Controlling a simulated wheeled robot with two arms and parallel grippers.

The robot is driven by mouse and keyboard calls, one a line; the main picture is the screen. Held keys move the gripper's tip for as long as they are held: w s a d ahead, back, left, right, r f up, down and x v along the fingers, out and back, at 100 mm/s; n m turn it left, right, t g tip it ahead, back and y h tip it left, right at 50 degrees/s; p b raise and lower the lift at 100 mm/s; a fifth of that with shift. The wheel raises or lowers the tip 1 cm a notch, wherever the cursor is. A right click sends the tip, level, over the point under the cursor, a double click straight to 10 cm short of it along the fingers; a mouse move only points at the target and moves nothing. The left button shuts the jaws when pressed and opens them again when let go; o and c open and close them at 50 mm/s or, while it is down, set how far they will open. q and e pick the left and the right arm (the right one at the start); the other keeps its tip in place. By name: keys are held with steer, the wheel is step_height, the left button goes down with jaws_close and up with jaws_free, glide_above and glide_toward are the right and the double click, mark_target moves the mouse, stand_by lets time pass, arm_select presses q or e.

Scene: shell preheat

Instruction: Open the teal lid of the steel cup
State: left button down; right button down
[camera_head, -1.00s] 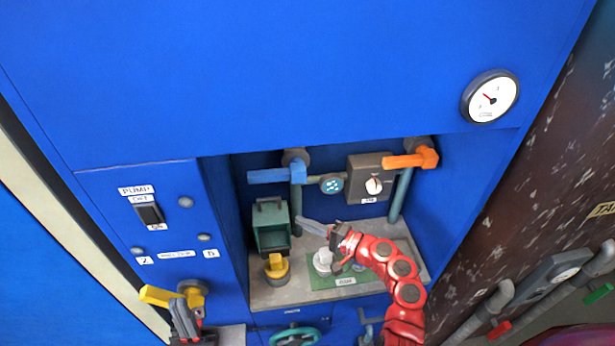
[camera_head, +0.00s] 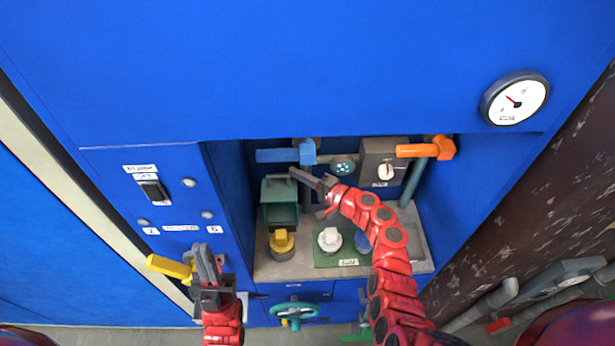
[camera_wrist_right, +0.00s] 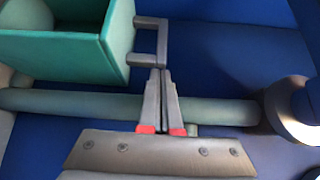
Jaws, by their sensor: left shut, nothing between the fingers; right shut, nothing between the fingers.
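A teal box-shaped part (camera_head: 280,214) with a dark grey handle stands at the left back of the recess; I cannot make out a steel cup. In the right wrist view the teal part (camera_wrist_right: 75,58) looks hollow, with a pale rounded shape partly seen inside. Its grey handle (camera_wrist_right: 151,42) juts out to the right. My right gripper (camera_head: 296,174) is shut and empty, its tips at the handle's lower end in the right wrist view (camera_wrist_right: 161,72); touching or not, I cannot tell. My left gripper (camera_head: 204,250) is shut and empty beside a yellow lever.
The yellow lever (camera_head: 169,267) is at lower left. Yellow (camera_head: 282,242), white (camera_head: 329,238) and blue (camera_head: 362,241) knobs stand on the shelf in front.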

steer(key=shift+w+a, duration=0.15)
steer(key=shift+a, duration=0.05)
steer(key=s+b, duration=0.1)
steer(key=b, duration=0.1)
steer(key=s+n+b, duration=0.1)
steer(key=b, duration=0.1)
steer(key=s+n+y+b, duration=0.1)
steer(key=b, duration=0.1)
steer(key=shift+s+r+t, duration=0.25)
steer(key=shift+r+t, duration=0.05)
steer(key=shift+r, duration=0.1)
steer(key=shift+b, duration=0.3)
